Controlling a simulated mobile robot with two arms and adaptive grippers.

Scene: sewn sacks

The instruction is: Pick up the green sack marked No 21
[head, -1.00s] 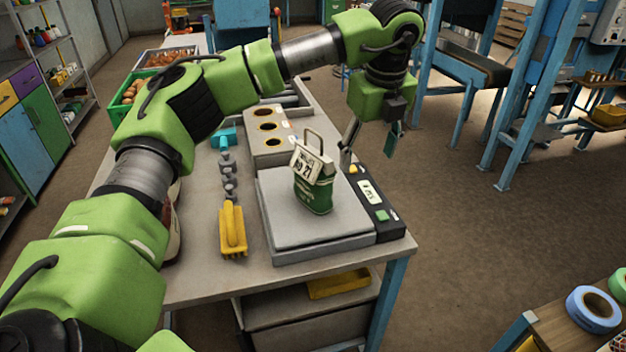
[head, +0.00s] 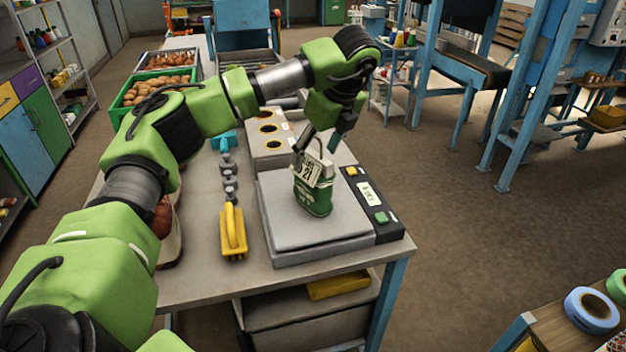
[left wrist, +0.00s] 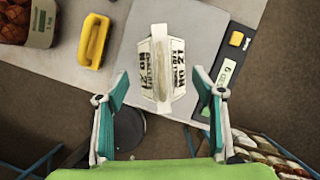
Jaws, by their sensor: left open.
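The green sack marked No 21 (head: 313,198) stands upright on the grey platform of a scale (head: 283,235) on the table. A pale label with black print hangs at its top. In the left wrist view I see the sack (left wrist: 162,75) from above, with its pale top ridge and printed flaps; its green body is hardly visible there. My left gripper (head: 322,145) is open above and just behind the sack's top, with a finger on each side in the head view. In the wrist view its fingers are spread wide, nearer the camera than the sack. My right gripper is not in view.
The scale's dark control panel (head: 374,205) lies right of the platform. A block with round holes (head: 268,150) stands behind.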

